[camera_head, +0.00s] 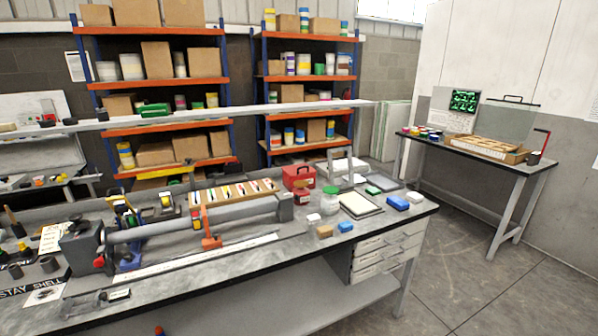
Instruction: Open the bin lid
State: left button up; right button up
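I cannot pick out a bin with a lid for certain. A small red box (299,178) with a handle on top stands towards the back of the long workbench and looks closed. On the right table, a shallow wooden box (487,148) has a clear upright panel (507,119) with a dark handle behind it. Whether either is the bin, I cannot tell. Neither of my grippers shows in the head view.
The long workbench (350,228) fills the lower left and holds a long clamp-like tool (190,226), a clear jar with a green lid (332,202) and small blocks. Loaded shelves (207,82) stand behind. The right table (470,163) is separate, with open floor (480,255) between.

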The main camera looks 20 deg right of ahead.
aim_at(293, 171)
jog(key=i+l, duration=0.15)
jog(key=l, duration=0.25)
jog(key=i+l, duration=0.2)
jog(key=l, duration=0.15)
jog(key=i+l, duration=0.15)
jog(key=l, duration=0.25)
jog(key=i+l, duration=0.15)
jog(key=l, duration=0.2)
jog(key=i+l, duration=0.2)
jog(key=l, duration=0.2)
jog(key=i+l, duration=0.15)
jog(key=l, duration=0.25)
